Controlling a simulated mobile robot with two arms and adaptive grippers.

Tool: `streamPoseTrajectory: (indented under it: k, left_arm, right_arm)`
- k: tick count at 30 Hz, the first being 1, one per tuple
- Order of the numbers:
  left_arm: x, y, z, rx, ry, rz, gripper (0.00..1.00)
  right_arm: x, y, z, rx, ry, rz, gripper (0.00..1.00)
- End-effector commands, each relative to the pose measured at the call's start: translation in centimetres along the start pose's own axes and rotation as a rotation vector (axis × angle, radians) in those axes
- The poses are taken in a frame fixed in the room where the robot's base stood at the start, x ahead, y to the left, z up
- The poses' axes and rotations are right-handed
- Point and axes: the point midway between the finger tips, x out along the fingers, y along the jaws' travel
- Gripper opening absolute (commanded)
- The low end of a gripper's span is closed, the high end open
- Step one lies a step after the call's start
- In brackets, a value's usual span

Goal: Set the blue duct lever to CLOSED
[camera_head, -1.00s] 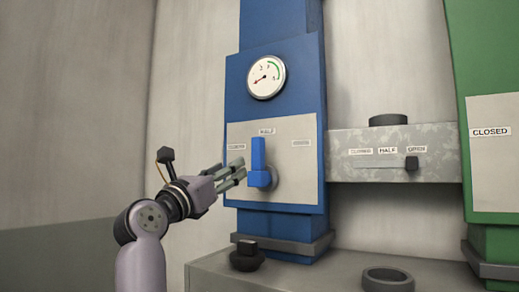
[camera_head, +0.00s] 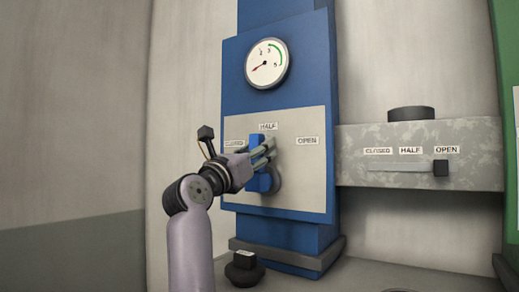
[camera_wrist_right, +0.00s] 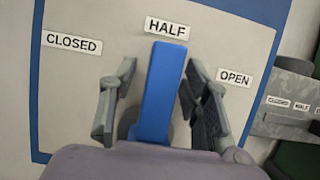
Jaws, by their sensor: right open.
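The blue duct lever (camera_head: 258,181) stands upright on a light plate (camera_head: 310,185) on the blue duct, pointing at the HALF label (camera_head: 268,127). The CLOSED label (camera_head: 234,143) is to its left and the OPEN label (camera_head: 307,141) to its right. My right gripper (camera_head: 266,150) is open at the lever and hides part of it. In the right wrist view the lever (camera_wrist_right: 160,92) stands between the two open fingers, with a gap visible on each side. My left gripper is not in view.
A round gauge (camera_head: 267,63) sits above the plate. A grey slide box (camera_head: 415,170) with a dark knob at OPEN is to the right. A dark knob (camera_head: 244,268) sits on the ledge below. A green duct (camera_head: 508,60) is at the far right.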

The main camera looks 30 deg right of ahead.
Motion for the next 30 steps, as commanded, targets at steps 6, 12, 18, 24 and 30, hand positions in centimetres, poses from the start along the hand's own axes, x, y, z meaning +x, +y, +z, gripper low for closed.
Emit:
streamPoseTrajectory:
  k: [6, 12, 18, 24, 30]
  left_arm:
    - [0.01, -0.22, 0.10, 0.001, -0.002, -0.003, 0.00]
    - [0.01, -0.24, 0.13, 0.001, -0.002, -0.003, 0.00]
    - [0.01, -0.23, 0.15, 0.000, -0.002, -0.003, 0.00]
    - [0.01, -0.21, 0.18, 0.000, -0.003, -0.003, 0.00]
    - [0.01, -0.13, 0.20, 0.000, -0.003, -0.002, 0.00]
  right_arm:
    - [0.00, -0.01, 0.00, 0.000, 0.000, 0.000, 0.37]
    - [0.00, -0.02, -0.02, 0.000, 0.000, -0.001, 0.24]
    - [0.00, -0.01, -0.02, 0.000, 0.000, 0.000, 0.11]
    - [-0.01, -0.01, -0.01, 0.000, 0.000, 0.000, 0.00]
    - [-0.02, -0.01, 0.00, 0.000, 0.000, 0.000, 0.00]
